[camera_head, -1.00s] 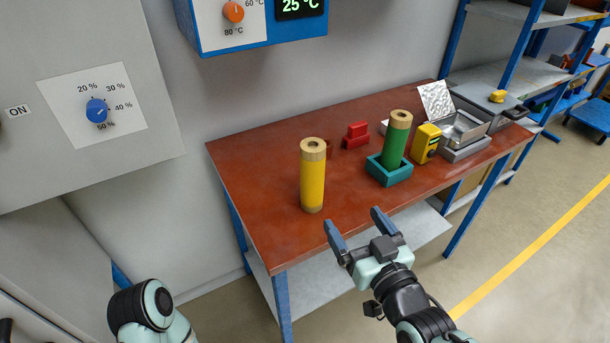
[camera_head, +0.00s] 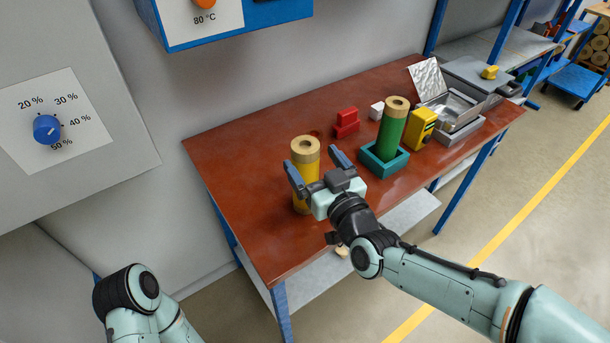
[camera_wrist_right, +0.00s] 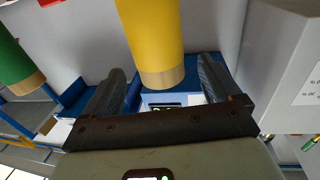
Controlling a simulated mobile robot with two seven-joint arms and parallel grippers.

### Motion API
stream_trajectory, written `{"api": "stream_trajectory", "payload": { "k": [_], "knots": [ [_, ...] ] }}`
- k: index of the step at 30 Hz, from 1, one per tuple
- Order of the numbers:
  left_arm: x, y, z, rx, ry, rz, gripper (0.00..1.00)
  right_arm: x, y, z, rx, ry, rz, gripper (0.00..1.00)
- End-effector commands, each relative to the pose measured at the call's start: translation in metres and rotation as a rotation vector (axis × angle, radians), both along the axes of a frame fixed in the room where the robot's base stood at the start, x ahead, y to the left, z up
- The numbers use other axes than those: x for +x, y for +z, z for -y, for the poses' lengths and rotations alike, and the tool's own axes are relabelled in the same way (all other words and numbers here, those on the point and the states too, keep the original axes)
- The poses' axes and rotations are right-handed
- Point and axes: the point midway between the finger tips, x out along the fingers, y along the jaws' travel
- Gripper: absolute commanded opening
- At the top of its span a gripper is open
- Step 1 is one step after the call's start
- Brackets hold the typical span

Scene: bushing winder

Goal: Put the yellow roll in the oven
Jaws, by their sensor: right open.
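The yellow roll (camera_head: 306,172) stands upright on the red-brown table, with a tan top end and a hole in it. My right gripper (camera_head: 312,160) is open at the roll, its two fingers to either side in the picture and its body hiding part of the roll. In the right wrist view the yellow roll (camera_wrist_right: 155,35) shows between the spread fingers (camera_wrist_right: 160,85), with its tan end near them; I cannot tell whether they touch it. A blue-framed unit (camera_head: 225,22) with a temperature dial hangs on the wall. My left gripper is out of view.
A green roll (camera_head: 391,130) stands in a teal holder (camera_head: 370,156). A grey panel (camera_head: 110,120) with a blue knob is at left.

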Motion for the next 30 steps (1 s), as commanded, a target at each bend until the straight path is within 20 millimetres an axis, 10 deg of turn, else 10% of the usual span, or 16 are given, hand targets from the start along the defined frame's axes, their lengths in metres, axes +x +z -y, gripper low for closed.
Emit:
{"api": "stream_trajectory", "payload": {
  "k": [24, 30],
  "knots": [
    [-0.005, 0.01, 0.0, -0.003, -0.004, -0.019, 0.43, 0.052, 0.004, -0.024, 0.0, 0.0, -0.001, 0.91],
    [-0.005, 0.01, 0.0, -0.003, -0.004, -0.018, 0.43, 0.052, 0.004, -0.024, 0.001, 0.0, 0.0, 0.26]
  ]
}}
